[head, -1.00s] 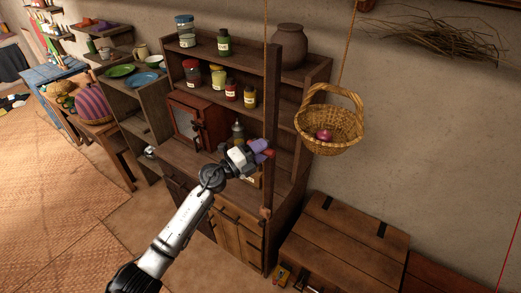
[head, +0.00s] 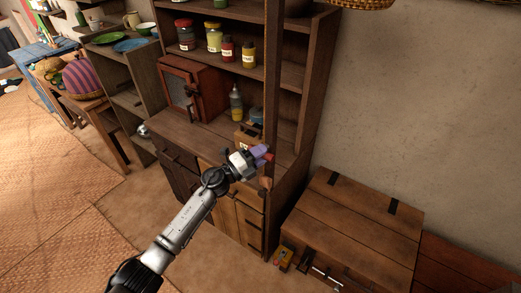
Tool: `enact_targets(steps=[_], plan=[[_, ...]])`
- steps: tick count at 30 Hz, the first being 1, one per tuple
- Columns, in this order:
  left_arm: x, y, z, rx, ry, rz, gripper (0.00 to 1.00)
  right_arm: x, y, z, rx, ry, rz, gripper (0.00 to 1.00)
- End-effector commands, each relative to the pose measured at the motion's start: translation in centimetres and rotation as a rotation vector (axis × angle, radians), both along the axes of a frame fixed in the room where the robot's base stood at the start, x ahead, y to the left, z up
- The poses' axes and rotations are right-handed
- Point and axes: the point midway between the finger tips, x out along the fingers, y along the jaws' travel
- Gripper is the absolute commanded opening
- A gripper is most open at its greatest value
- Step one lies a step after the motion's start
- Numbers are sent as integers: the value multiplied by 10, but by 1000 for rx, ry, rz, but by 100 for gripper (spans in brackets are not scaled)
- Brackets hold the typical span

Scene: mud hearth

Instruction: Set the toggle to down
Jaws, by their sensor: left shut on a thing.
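My left gripper (head: 262,154) is in front of the wooden hutch's right upright, at about counter height. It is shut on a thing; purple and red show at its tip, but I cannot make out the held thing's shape. My right gripper is out of view.
The hutch counter (head: 196,138) holds a red-brown cabinet (head: 193,92) and a bottle (head: 236,103). Several jars stand on the shelf above. The wooden chest (head: 352,224) is at lower right. A brown knob (head: 266,183) is on the upright below the gripper. Woven floor is open at left.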

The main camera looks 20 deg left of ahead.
Motion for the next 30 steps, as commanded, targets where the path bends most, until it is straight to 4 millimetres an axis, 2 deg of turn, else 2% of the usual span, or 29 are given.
enact_targets(steps=[1,6,10,17,30], plan=[[0,1,-26,3,3,3,0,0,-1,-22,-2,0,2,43],[0,1,-59,4,2,3,0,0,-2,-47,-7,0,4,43],[0,1,-76,3,3,2,0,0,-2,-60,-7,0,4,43],[0,0,-89,4,1,2,0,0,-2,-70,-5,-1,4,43],[0,0,-91,3,1,2,0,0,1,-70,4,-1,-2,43]])
